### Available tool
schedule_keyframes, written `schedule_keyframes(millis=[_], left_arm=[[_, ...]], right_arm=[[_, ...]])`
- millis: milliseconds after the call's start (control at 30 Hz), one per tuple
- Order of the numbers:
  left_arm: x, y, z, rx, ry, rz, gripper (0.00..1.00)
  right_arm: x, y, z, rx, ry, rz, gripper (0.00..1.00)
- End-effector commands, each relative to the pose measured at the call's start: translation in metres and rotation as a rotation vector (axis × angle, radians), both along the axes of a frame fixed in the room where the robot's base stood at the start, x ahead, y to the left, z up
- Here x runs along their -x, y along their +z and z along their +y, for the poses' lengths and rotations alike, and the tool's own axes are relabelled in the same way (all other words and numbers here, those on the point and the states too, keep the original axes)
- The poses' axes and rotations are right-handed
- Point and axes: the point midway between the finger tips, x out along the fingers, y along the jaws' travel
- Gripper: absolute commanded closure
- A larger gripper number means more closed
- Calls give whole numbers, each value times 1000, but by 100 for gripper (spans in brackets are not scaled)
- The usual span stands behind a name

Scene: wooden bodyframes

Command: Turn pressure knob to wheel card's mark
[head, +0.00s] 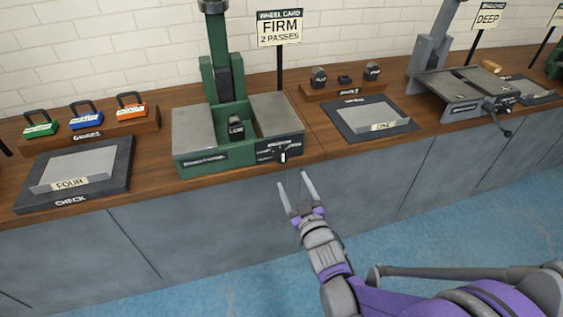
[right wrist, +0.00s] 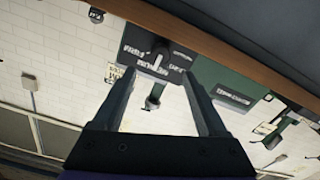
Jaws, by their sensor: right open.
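The wheel card (head: 279,28) stands on a black post behind the green machine (head: 205,150) and reads "FIRM, 2 PASSES". The pressure knob (head: 283,157) sits on a dark labelled plate (head: 262,155) at the machine's front right corner. A light bar on the knob looks about upright; which label it meets is too small to tell. My right gripper (head: 293,178) is open and empty, just below and in front of the knob. In the right wrist view, the knob (right wrist: 159,46) shows upside down between and beyond my right fingers (right wrist: 159,73). My left gripper is out of view.
A tray marked FOUR (head: 100,165) lies left of the machine, below several coloured weights. A tray marked ONE (head: 350,112) lies to the right. A grey machine (head: 440,90) with a crank stands farther right. The counter front faces my right gripper.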

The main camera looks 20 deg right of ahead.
Motion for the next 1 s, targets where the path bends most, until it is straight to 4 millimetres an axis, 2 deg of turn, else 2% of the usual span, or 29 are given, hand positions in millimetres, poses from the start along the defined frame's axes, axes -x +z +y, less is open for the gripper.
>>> schedule_keyframes(millis=[200,433,600,867,1000], left_arm=[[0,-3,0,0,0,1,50],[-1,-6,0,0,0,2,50],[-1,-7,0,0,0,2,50],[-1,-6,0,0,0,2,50],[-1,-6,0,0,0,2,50]], right_arm=[[-44,0,2,-1,0,2,25],[-79,0,3,-2,-1,2,25],[-89,0,3,-1,-1,3,25],[-91,0,3,-1,-1,3,25],[-90,0,3,-2,-1,3,46]])
